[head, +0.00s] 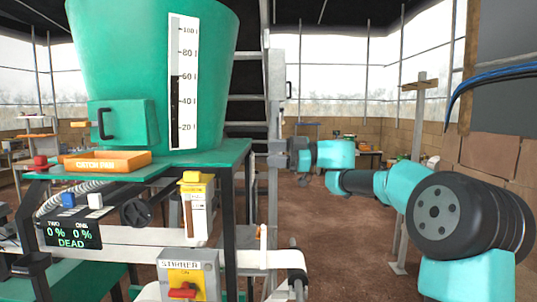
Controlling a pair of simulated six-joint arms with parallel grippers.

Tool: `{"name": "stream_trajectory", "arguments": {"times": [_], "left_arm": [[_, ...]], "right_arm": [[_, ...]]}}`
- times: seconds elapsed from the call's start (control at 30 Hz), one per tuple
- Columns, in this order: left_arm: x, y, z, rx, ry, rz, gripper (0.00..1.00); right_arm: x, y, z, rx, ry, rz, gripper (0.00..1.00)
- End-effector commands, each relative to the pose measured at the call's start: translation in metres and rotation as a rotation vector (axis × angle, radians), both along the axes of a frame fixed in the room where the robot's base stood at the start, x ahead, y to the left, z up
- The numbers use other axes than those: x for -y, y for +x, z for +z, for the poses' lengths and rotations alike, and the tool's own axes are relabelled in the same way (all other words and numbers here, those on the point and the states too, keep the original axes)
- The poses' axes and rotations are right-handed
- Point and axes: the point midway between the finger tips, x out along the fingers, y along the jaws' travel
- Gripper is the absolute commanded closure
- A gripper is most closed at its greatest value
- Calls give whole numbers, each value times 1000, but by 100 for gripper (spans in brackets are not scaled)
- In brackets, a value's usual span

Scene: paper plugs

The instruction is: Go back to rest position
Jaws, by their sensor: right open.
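My right arm reaches in from the right with teal and black links. My right gripper (277,153) is small and dark grey at the arm's tip, near the middle of the head view. It is open, and I see nothing held in it. In the picture it overlaps the grey ladder post behind it, and I cannot tell the distance between them. My left gripper is not in view.
A large green tank (140,50) with a level scale stands on a green stand at left. A wooden-topped post (419,130) stands behind my right arm.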

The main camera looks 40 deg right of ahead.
Motion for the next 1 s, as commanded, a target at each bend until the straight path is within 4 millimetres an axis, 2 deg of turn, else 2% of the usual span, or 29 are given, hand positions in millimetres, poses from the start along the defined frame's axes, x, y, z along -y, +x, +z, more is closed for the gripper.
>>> {"name": "stream_trajectory", "arguments": {"times": [0.37,0.47,0.57,0.67,0.77,0.9,0.97,1.0], "left_arm": [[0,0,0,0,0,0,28],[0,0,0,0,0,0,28],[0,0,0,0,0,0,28],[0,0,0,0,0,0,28],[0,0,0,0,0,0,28],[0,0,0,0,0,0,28],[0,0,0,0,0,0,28],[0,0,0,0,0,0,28]], "right_arm": [[-1,1,-1,0,1,1,46],[0,8,-9,-6,22,-5,46],[2,25,-29,-22,78,-29,46],[5,51,-65,-54,163,-71,46],[8,81,-114,-107,261,-138,46],[8,113,-190,-208,376,-243,46],[7,123,-224,-258,414,-291,46],[5,128,-247,-294,438,-321,46]]}}
